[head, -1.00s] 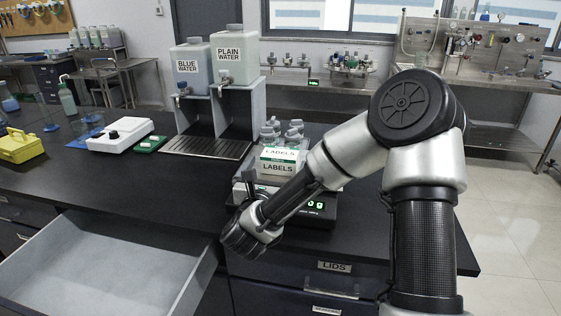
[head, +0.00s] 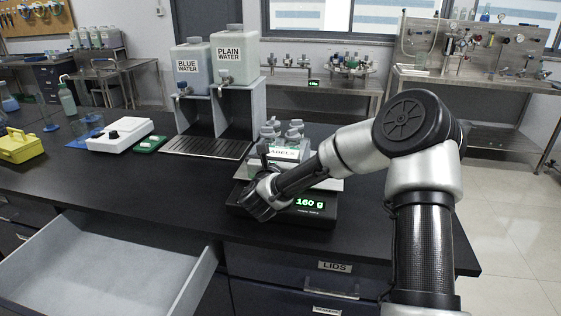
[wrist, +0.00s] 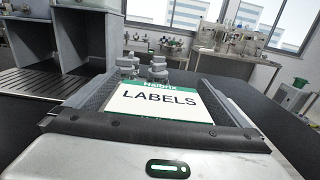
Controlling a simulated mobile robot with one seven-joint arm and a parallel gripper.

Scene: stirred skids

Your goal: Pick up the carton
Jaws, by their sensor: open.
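The white and green carton (head: 289,154), marked LABELS, sits at the scale (head: 318,213) on the dark bench, partly hidden by my arm in the head view. In the wrist view the carton (wrist: 160,101) lies between the two fingers of my gripper (wrist: 157,80), its lettered face toward the camera. The fingers are open, one along each side of the carton. I cannot tell whether either finger touches it. The scale's green display reads 160 g.
Several grey-capped bottles (head: 294,128) stand just behind the carton. The two water dispensers (head: 235,55) stand on a stand to the left. An open drawer (head: 110,265) juts out at the front left. The bench front right of the scale is clear.

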